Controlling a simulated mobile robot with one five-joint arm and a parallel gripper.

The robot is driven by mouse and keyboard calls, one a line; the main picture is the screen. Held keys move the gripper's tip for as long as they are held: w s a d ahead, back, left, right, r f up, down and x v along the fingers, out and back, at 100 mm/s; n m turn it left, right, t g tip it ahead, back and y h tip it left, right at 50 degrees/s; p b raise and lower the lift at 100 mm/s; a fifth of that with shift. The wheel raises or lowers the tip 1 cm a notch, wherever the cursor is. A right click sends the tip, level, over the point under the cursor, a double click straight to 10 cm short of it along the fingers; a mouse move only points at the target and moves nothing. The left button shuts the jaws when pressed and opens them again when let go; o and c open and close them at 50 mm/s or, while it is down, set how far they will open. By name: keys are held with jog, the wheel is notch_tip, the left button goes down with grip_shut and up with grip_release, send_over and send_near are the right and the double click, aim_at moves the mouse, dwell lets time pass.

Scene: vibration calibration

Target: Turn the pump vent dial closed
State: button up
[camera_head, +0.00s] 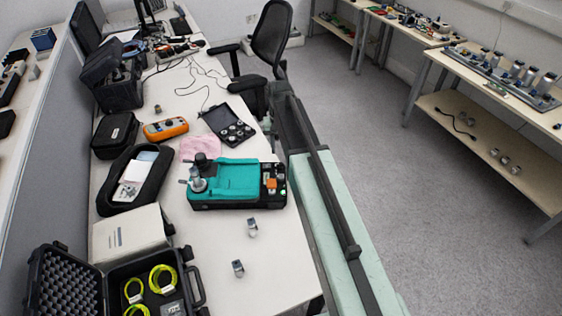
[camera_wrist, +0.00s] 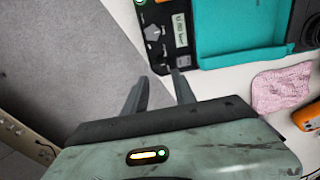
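A teal-and-black portable unit (camera_head: 237,181) lies on the long white table. Its black control panel (camera_head: 273,184) is at its right end in the head view. In the wrist view the panel (camera_wrist: 165,35) shows at the top, with a grey pointed knob (camera_wrist: 152,33) beside a small display (camera_wrist: 180,31). I cannot read the labels, so I cannot tell whether this knob is the pump vent dial. My gripper (camera_wrist: 159,75) is open and empty. Its two dark fingers point toward the panel's near edge; whether they touch it is unclear. The gripper is not clearly visible in the head view.
A pink cloth (camera_wrist: 281,88) and an orange meter (camera_head: 166,129) lie near the unit. An open case of small discs (camera_head: 228,124) sits behind it. Two small metal pieces (camera_head: 252,228) (camera_head: 238,268) stand in front. An office chair (camera_head: 268,45) stands farther back.

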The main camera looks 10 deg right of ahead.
aim_at(280, 164)
notch_tip(280, 164, down, 8)
jog(key=b, duration=0.8)
jog(key=shift+s, duration=0.1)
jog(key=shift+r, duration=0.1)
grip_shut()
